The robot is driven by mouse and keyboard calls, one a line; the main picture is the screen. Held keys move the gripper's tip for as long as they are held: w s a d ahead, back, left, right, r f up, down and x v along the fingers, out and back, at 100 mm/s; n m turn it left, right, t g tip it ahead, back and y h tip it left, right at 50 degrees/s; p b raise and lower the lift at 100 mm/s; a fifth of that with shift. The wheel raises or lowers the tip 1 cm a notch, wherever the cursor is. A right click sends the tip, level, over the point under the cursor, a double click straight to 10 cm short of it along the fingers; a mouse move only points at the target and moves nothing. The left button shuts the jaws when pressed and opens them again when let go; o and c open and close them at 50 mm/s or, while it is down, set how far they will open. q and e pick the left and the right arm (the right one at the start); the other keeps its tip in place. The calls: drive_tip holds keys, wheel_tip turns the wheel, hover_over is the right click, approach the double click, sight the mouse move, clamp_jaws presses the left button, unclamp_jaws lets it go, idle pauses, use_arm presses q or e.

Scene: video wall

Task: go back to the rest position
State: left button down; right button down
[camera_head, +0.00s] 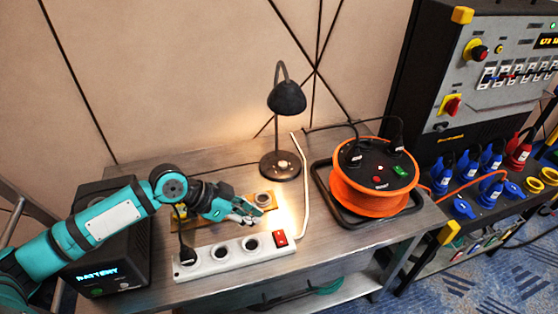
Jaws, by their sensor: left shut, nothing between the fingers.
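My left arm comes in from the left, and my left gripper (252,215) is shut and empty. It is low over the table, above or beside a wooden board (226,229) with a round socket (264,199), just behind the white power strip (221,265). I cannot tell whether it touches the board. A black plug (187,254) sits at the left end of the strip, and a red switch (281,238) is at its right end. My right gripper is not in view.
A lit black desk lamp (286,98) stands behind the gripper. An orange cable reel (373,190) stands to the right on the grey table (330,247). A black battery box (112,262) is partly hidden behind my arm. A power distribution cabinet (440,75) stands at the right.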

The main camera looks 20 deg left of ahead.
use_arm(q)
drive_tip(key=s+d+f+n+y, duration=0.2)
drive_tip(key=s+d+f, duration=0.55)
drive_tip(key=s, duration=0.35)
drive_tip(key=s+a+f+n+g+y, duration=0.1)
drive_tip(key=s+a+f+n+y, duration=0.1)
drive_tip(key=s+a+n+y, duration=0.7)
drive_tip(key=s+d+f+m+g+h, duration=0.1)
drive_tip(key=s+f+m+h, duration=0.15)
drive_tip(key=f, duration=2.55)
drive_tip(key=s+a+f+g, duration=0.1)
drive_tip(key=s+a+f, duration=0.1)
drive_tip(key=s+f, duration=1.2)
drive_tip(key=s, duration=0.2)
drive_tip(key=shift+s+a+g+h, duration=0.3)
drive_tip(key=shift+s+a+h, duration=0.05)
drive_tip(key=shift+f, duration=0.1)
